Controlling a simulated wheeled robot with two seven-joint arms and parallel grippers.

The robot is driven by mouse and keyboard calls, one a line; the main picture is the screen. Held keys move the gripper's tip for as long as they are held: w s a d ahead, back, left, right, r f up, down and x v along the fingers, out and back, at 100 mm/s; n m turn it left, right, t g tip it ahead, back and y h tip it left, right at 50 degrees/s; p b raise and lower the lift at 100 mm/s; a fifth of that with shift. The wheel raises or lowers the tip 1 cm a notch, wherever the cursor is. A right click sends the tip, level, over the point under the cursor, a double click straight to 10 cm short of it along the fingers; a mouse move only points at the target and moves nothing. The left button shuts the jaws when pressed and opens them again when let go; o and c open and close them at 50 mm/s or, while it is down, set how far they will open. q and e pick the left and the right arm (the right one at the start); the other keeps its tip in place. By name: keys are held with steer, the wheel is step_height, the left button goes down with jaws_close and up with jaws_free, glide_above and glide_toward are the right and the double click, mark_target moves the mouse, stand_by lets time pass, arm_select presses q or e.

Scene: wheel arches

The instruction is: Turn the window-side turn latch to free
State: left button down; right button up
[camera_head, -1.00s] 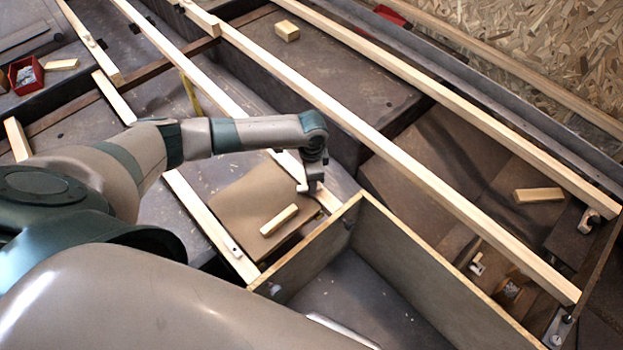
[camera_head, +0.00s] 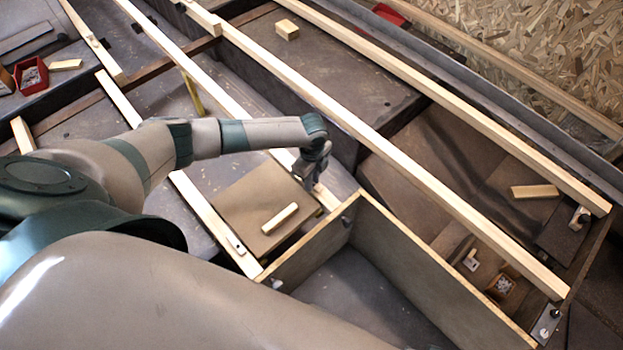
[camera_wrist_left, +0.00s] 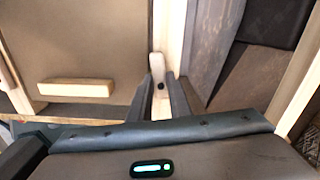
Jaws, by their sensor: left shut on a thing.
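A pale wooden turn latch (camera_wrist_left: 158,70) with a dark pivot shows in the wrist view, lying roughly lengthwise along a wooden rail (camera_wrist_left: 175,20). My left gripper (camera_wrist_left: 160,100) has one finger on each side of it and is shut on it. In the head view my left gripper (camera_head: 312,175) points down at that rail, mostly hiding the latch. A brown panel (camera_head: 235,195) with a pale bar handle (camera_head: 279,218) lies beside the rail; the panel also shows in the wrist view (camera_wrist_left: 75,40). Another small turn latch (camera_head: 235,243) sits on the panel's opposite rail. My right gripper is out of view.
An open wood-edged compartment (camera_head: 432,268) stands close in front of my left gripper. Long pale beams (camera_head: 400,182) cross the space behind it. A red bin (camera_head: 30,75) is at far left, and loose wooden blocks (camera_head: 287,30) lie around.

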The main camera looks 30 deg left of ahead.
arm_select(q)
steer(key=shift+w+m, duration=0.1)
steer(key=shift+m, duration=0.9)
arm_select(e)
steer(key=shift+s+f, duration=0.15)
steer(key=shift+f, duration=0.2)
arm_select(q)
steer(key=c, duration=1.6)
jaws_free()
steer(key=shift+c, duration=0.2)
steer(key=shift+r, duration=0.15)
